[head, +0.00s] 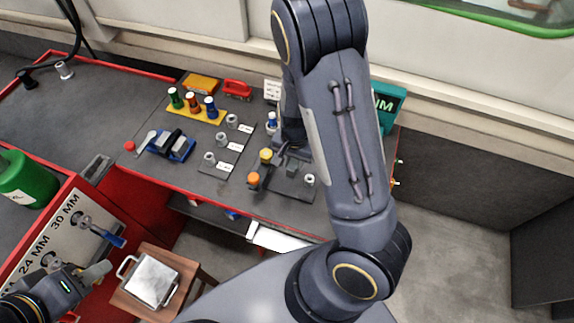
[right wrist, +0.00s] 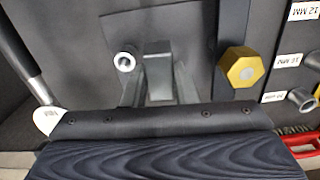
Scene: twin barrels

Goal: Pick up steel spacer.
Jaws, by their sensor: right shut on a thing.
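Steel spacers, small grey rings, stand beside white labels in the head view, such as the back one (head: 233,121), the middle one (head: 223,140) and the front one (head: 210,158). Another steel ring (head: 309,180) stands on a dark plate; it also shows in the right wrist view (right wrist: 125,62), left of my fingers. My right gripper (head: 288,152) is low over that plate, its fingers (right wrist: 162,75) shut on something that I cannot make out. My left gripper (head: 88,277) is at lower left, away from the spacers; its jaws are unclear.
A yellow hex knob (right wrist: 242,67) is close to my right fingers. An orange knob (head: 253,178) stands near the bench front. A yellow rack (head: 193,108) with coloured pegs and a blue holder (head: 172,145) are to the left. A metal tray (head: 152,280) sits on a stool.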

